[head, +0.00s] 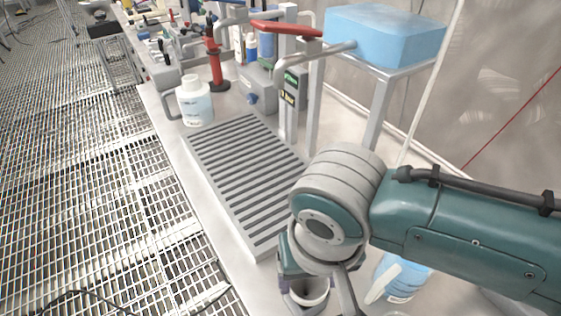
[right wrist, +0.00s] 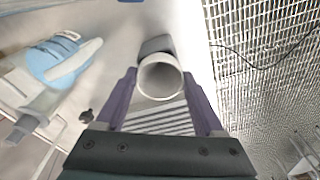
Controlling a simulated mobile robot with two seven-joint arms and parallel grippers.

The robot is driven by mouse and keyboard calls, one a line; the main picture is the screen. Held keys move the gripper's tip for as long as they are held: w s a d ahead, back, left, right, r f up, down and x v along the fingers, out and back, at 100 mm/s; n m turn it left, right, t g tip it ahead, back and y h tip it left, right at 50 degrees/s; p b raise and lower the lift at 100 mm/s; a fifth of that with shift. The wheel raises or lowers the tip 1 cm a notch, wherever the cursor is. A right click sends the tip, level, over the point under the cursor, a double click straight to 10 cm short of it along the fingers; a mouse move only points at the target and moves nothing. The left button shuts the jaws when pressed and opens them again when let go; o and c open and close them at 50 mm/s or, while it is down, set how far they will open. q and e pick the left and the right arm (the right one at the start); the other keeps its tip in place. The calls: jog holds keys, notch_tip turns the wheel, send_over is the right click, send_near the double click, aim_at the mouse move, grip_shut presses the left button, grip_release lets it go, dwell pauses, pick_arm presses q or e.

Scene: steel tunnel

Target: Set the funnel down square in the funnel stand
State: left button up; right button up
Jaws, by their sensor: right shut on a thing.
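My right gripper (head: 305,290) is low at the front of the bench in the head view, partly hidden by my own wrist. Its purple fingers also show in the right wrist view (right wrist: 160,100). They are shut on the funnel, a pale round piece whose open ring (right wrist: 160,77) faces the wrist camera. In the head view the funnel's rim (head: 311,301) shows just below the wrist. A grey part shows behind the ring in the wrist view; I cannot tell whether it belongs to the funnel. I cannot surely pick out the funnel stand. My left gripper is not in view.
A slatted grey tray (head: 235,170) lies left of my wrist. A white bottle (head: 194,103), a red post (head: 215,65) and a red-handled steel frame (head: 288,90) stand behind. A blue-labelled jug (head: 405,280) is close right. A blue block (head: 385,35) sits on a raised shelf.

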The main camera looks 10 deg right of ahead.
jog(key=o, duration=1.5)
jog(key=shift+r, duration=0.15)
jog(key=shift+r+p, duration=1.85)
jog(key=shift+p, duration=0.35)
jog(key=shift+r+p, duration=1.55)
jog(key=shift+p, duration=0.25)
